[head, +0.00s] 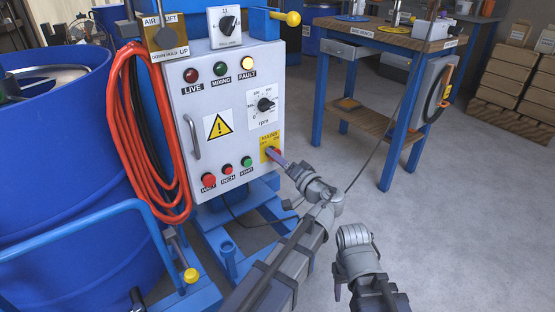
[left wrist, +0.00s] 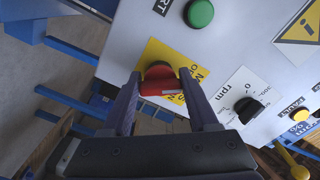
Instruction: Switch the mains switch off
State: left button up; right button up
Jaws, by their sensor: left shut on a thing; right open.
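The mains switch is a red handle on a yellow plate (head: 270,142), low on the right of the grey control panel (head: 215,120). In the left wrist view the red mains switch (left wrist: 160,82) lies between the two fingers of my left gripper (left wrist: 161,78), which is shut on it. In the head view my left gripper (head: 278,158) reaches the plate and hides most of the switch. The printing on the plate is partly covered. My right gripper (head: 340,285) is open and empty, low in front of the panel.
Red, green and black controls surround the switch, with a start button (head: 247,162) to its left. An orange hose (head: 135,140) hangs on the panel's left side by a blue drum (head: 60,150).

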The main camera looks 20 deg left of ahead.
pick_arm(q)
jog(key=shift+n, duration=0.9)
jog(key=shift+f, duration=0.1)
jog(key=o, duration=1.4)
